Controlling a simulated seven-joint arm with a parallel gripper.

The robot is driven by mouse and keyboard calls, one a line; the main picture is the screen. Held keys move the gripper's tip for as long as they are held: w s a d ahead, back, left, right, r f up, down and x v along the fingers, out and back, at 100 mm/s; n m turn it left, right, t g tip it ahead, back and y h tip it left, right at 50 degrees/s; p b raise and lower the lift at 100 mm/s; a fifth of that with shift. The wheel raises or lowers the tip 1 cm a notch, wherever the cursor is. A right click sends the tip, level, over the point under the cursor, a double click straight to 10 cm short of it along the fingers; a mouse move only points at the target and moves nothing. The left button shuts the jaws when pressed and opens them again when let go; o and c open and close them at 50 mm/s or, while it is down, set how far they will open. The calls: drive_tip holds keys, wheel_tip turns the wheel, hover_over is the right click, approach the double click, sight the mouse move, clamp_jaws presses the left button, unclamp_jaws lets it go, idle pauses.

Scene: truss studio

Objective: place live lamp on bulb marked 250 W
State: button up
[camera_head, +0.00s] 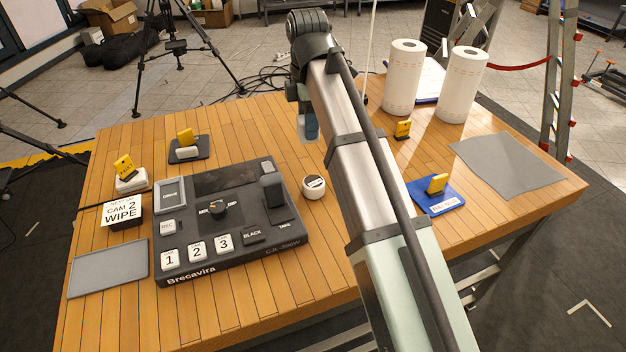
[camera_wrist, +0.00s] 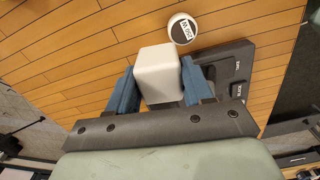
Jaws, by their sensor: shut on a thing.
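My gripper (camera_wrist: 157,84) is shut on a white block with rounded edges (camera_wrist: 161,72), held between its blue fingers; no marking shows on it, so I cannot tell whether it is the live lamp. In the head view my gripper (camera_head: 308,128) shows only partly, behind my arm, and the block is hidden. A round white piece with a dark label (camera_wrist: 182,28) lies just beyond the block in the wrist view; its small print seems to read 250 W. In the head view this piece (camera_head: 314,186) sits on the table, right of the black switcher (camera_head: 290,228).
Two paper rolls (camera_head: 403,78) stand at the back. A CAM 2 WIPE sign (camera_head: 122,214) and grey mats (camera_head: 108,268) (camera_head: 505,163) lie on the table.

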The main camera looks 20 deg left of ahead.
drive_tip(key=s+d+f+n, duration=0.1)
drive_tip(key=s+d, duration=0.2)
hover_over(314, 181)
drive_tip(key=shift+f, duration=4.15)
drive_tip(key=shift+f, duration=0.15)
drive_tip(key=o, duration=1)
drive_tip(key=shift+o, duration=0.2)
wheel_tip(314, 181, up, 8)
drive_tip(key=shift+f, duration=0.1)
